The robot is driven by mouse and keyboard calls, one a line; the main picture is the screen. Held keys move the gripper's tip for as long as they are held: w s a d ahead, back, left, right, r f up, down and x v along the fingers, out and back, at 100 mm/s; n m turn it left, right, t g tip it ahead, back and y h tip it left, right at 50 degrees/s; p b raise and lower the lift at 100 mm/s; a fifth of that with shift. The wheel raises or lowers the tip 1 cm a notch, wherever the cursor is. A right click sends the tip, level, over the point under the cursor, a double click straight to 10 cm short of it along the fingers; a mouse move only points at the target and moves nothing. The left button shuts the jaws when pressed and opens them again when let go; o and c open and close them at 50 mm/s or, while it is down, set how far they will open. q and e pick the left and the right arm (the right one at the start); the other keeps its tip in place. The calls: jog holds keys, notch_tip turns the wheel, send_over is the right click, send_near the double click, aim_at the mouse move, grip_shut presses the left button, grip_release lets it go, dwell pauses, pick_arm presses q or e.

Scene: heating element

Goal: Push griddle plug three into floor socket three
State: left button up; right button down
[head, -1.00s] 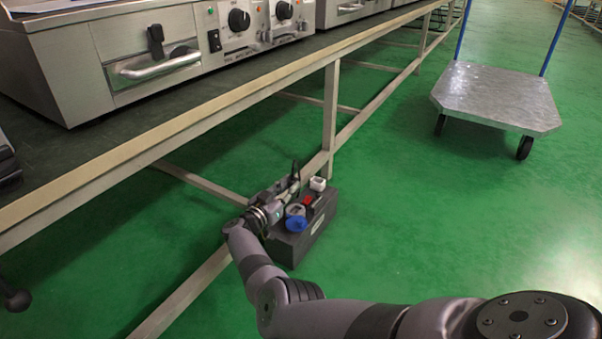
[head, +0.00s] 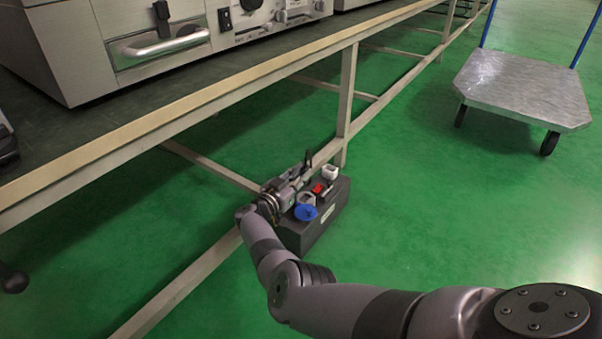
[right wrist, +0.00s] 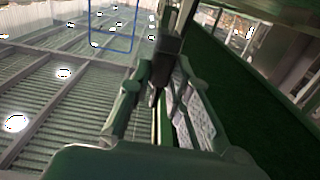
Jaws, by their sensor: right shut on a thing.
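The floor socket box (head: 327,222) is a dark grey block on the green floor beside the bench frame. On its top are a blue round socket cover (head: 305,212), a red part (head: 319,188) and a white socket (head: 331,172). I cannot read which socket is three. My right gripper (head: 300,174) is low over the box's far left side, shut on a dark plug. In the right wrist view the black plug (right wrist: 168,46) stands between the fingers. Whether it touches a socket is hidden by the gripper. My left gripper is not in view.
The bench (head: 215,100) overhangs the floor, with a leg (head: 346,105) and a low rail close to the box. Steel griddles (head: 160,45) stand on it. A flat trolley (head: 525,88) stands at the upper right. The green floor right of the box is clear.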

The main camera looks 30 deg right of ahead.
aim_at(301, 202)
notch_tip(301, 202, down, 4)
jog(key=b, duration=0.3)
jog(key=shift+r, duration=0.1)
jog(key=shift+f+b, duration=0.35)
jog(key=shift+b, duration=0.05)
dwell(1.1)
jog(key=shift+f+b, duration=2.05)
jog(key=shift+f, duration=0.15)
jog(key=c, duration=1.4)
grip_release()
